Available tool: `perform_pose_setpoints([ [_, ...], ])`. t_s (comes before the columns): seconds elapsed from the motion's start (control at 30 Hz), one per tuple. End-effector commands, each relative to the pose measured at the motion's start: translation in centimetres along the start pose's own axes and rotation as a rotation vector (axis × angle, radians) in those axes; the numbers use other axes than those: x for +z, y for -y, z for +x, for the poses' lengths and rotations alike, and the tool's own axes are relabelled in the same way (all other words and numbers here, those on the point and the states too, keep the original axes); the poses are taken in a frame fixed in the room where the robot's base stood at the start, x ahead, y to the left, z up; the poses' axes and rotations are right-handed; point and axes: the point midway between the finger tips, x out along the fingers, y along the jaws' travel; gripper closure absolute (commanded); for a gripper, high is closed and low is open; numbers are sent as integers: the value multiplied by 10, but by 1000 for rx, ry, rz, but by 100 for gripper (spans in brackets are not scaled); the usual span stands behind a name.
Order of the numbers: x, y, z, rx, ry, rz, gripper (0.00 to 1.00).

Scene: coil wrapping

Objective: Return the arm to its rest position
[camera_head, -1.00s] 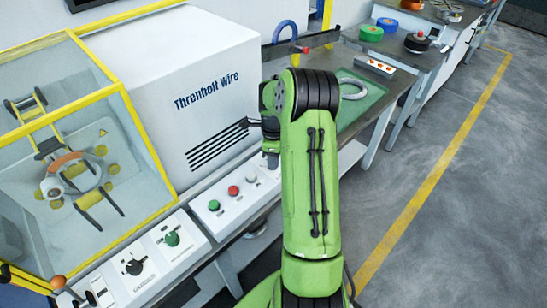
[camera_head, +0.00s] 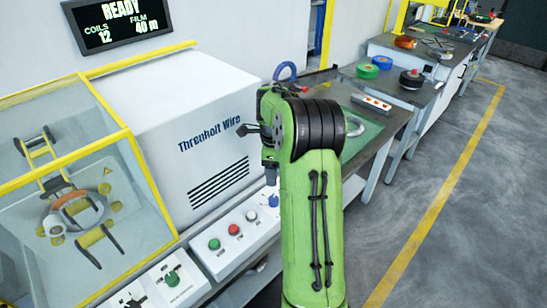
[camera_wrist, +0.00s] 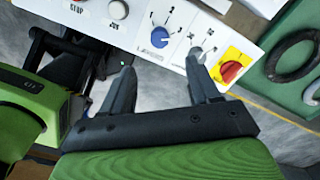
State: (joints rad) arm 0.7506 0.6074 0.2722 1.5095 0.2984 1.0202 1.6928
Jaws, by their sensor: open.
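My green arm stands in the middle of the head view, bent over in front of the machine's control panels. My gripper (camera_wrist: 163,92) shows in the wrist view with its two grey fingers apart and nothing between them. The fingers point toward a white panel (camera_wrist: 190,42) with a blue knob (camera_wrist: 159,38) and a red switch on a yellow plate (camera_wrist: 231,71). In the head view most of my gripper is hidden by the arm.
The white machine (camera_head: 180,110) and yellow-framed glass enclosure (camera_head: 128,130) stand at the left. The panel has a green button (camera_head: 214,244) and a red button (camera_head: 233,229). A display (camera_head: 115,24) reads READY. A bench with spools lies behind; the floor at the right is clear.

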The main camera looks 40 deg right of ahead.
Motion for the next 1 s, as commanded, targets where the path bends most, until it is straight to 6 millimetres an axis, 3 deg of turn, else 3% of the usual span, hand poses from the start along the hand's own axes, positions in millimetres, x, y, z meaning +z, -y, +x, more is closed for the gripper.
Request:
perform_pose_setpoints([
  [0.1, 0, 0, -27, -3, 0, -1, 39],
  [0.2, 0, 0, -37, -1, 0, 0, 39],
  [0.8, 1, -1, -40, -1, 0, -7, 39],
  [0.9, 12, -16, -58, -32, -7, -134, 39],
  [0.97, 24, -38, -79, -73, -19, -309, 39],
  [1.0, 32, -58, -96, -105, -29, -458, 39],
])
